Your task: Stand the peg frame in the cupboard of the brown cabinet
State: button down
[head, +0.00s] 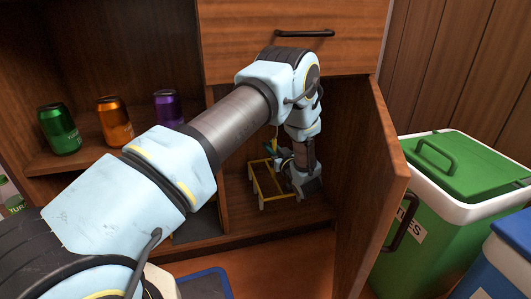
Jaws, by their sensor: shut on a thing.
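The peg frame (264,200) is a small yellow frame with thin bars and pale ends. It is inside the open cupboard of the brown cabinet (235,221), low down near the cupboard floor. I cannot tell if it rests on that floor. My gripper (279,163) reaches down into the cupboard at the right side of the frame and is shut on it. My wrist hides part of the frame and of the grip. The cupboard door (372,195) stands open to the right.
A drawer with a dark handle (304,33) is above the cupboard. A green can (59,130), an orange can (114,122) and a purple can (168,108) stand on the left shelf. A green bin (450,190) and a blue bin (505,262) are right of the door.

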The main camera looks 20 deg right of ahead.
jog(key=shift+f, duration=0.5)
jog(key=shift+f, duration=0.15)
jog(key=c, duration=0.8)
grip_release()
jog(key=shift+s+d+p, duration=0.15)
jog(key=shift+s+p, duration=0.65)
jog(key=shift+s, duration=1.1)
jog(key=shift+s+d+p, duration=0.15)
jog(key=shift+s+p, duration=0.6)
jog(key=shift+s, duration=1.1)
